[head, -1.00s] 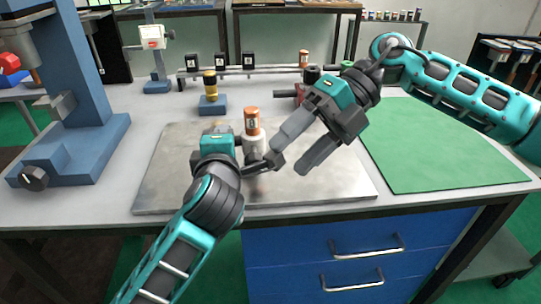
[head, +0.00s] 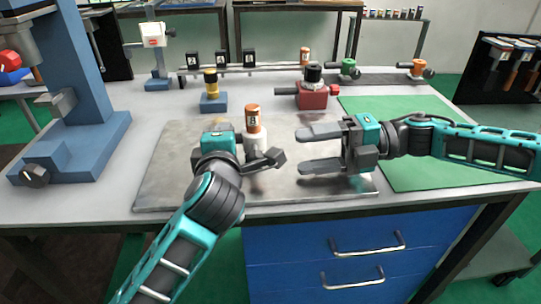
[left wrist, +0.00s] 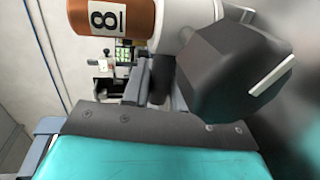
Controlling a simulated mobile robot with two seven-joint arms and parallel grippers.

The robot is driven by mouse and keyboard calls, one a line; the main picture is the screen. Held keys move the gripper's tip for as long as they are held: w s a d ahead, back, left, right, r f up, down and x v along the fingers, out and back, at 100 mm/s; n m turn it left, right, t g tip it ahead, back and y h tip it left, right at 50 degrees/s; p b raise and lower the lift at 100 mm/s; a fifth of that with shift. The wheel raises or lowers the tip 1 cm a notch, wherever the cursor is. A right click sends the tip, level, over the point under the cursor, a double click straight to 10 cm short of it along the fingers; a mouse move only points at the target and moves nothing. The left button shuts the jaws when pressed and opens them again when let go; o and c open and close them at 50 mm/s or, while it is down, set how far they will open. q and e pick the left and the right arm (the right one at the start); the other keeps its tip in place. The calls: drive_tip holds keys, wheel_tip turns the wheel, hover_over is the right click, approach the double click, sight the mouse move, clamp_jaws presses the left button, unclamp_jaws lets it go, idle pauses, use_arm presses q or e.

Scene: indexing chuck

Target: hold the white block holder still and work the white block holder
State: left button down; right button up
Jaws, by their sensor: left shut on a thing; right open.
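The white block holder (head: 256,145) stands upright on the grey metal plate (head: 165,185), with an orange cylinder (head: 253,119) marked 8 on top. My left gripper (head: 259,158) is shut on the holder low down, and its finger hides the base. My right gripper (head: 302,150) is open and empty. Its fingers point left toward the holder, with a gap between their tips and it.
A blue block with a yellow-and-black piece (head: 211,95) and a red block with a black knob (head: 313,92) stand behind the plate. A green mat (head: 430,165) lies at right. A blue machine column (head: 70,90) stands at left. A rail (head: 240,72) runs along the back.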

sight(260, 153)
drive_tip(key=a, duration=0.5)
drive_tip(key=a+f, duration=0.1)
drive_tip(key=a, duration=0.1)
drive_tip(key=shift+a, duration=0.2)
drive_tip(key=shift+c, duration=0.3)
drive_tip(key=c, duration=1)
drive_tip(key=shift+r, duration=0.1)
drive_tip(key=shift+a+r+h, duration=0.1)
drive_tip(key=shift+r+h, duration=0.2)
drive_tip(key=shift+h, duration=0.7)
drive_tip(key=h, duration=0.3)
drive_tip(key=shift+a+r, duration=0.2)
drive_tip(key=shift+r, duration=0.2)
drive_tip(key=shift+a+r+h, duration=0.1)
drive_tip(key=shift+a+h, duration=0.1)
drive_tip(key=shift+h, duration=1.05)
drive_tip(key=shift+a+r+h, duration=0.1)
drive_tip(key=shift+a+h, duration=0.05)
drive_tip(key=shift+h, duration=1.1)
